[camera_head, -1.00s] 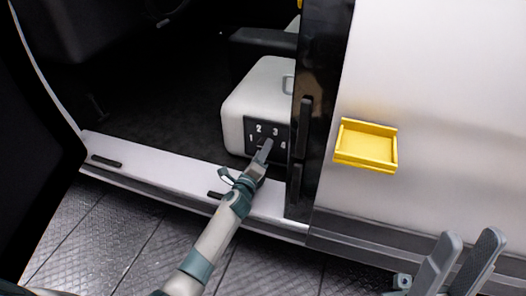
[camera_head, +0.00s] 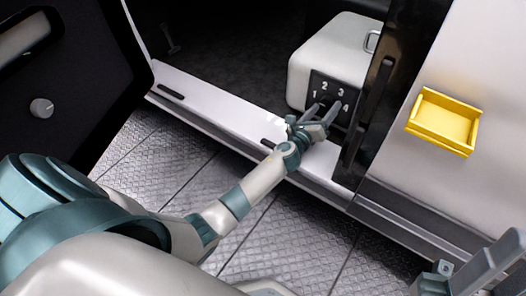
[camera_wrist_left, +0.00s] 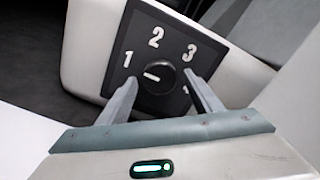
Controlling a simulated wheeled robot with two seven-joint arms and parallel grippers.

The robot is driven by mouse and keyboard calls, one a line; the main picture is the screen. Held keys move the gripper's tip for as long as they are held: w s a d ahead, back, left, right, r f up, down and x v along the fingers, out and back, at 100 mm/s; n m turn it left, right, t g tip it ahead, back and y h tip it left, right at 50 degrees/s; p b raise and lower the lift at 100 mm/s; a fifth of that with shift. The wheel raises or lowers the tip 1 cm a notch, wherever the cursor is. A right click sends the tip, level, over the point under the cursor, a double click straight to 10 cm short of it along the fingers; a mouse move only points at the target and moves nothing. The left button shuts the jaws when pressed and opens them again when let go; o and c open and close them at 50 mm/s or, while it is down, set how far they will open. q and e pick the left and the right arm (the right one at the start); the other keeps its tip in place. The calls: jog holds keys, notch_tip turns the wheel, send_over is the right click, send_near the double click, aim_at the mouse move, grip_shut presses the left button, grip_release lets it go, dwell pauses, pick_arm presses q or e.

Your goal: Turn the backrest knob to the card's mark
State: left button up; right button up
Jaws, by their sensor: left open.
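The backrest knob (camera_wrist_left: 158,77) is a round black dial with a white pointer line, on a dark panel (camera_wrist_left: 136,42) numbered 1 to 4. In the left wrist view, its pointer line points left, towards just below the 1. The panel (camera_head: 325,87) sits on the pale seat base (camera_head: 320,55). My left gripper (camera_head: 322,110) is open, one finger on each side of the knob in the left wrist view; I cannot tell whether they touch it. The 4 is mostly hidden behind the right finger there. My right gripper (camera_head: 480,262) is partly cut off at bottom right. No card is seen.
A yellow tray (camera_head: 443,121) is on the pale body panel to the right. A dark pillar (camera_head: 385,85) stands just right of the seat base. The pale door sill (camera_head: 215,98) runs below. A dark door with a grey knob (camera_head: 41,107) is at the left.

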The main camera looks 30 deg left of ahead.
pick_arm(q)
jog(key=m, duration=0.6)
jog(key=shift+a+m, duration=0.1)
jog(key=shift+m, duration=0.2)
jog(key=shift+n, duration=0.4)
jog(key=s+p, duration=0.1)
jog(key=s, duration=0.5)
jog(key=s+p, duration=0.1)
jog(key=s, duration=0.5)
jog(key=s+a+p, duration=0.1)
jog(key=s, duration=0.5)
jog(key=shift+r, duration=0.1)
jog(key=s+a+f+n+g+y+p, duration=0.2)
jog(key=s+n, duration=0.3)
jog(key=n, duration=0.5)
jog(key=s+a+f+n+g+y+p, duration=0.1)
jog(key=s+a+f+n+g+p, duration=0.1)
jog(key=n, duration=0.8)
jog(key=s+f+g+p, duration=0.1)
jog(key=s+f+g, duration=0.1)
jog(key=s+f, duration=0.1)
jog(key=shift+s+a+f+g+y, duration=0.2)
jog(key=shift+s+a+g+y, duration=0.2)
jog(key=shift+s, duration=0.25)
jog(key=shift+d, duration=0.1)
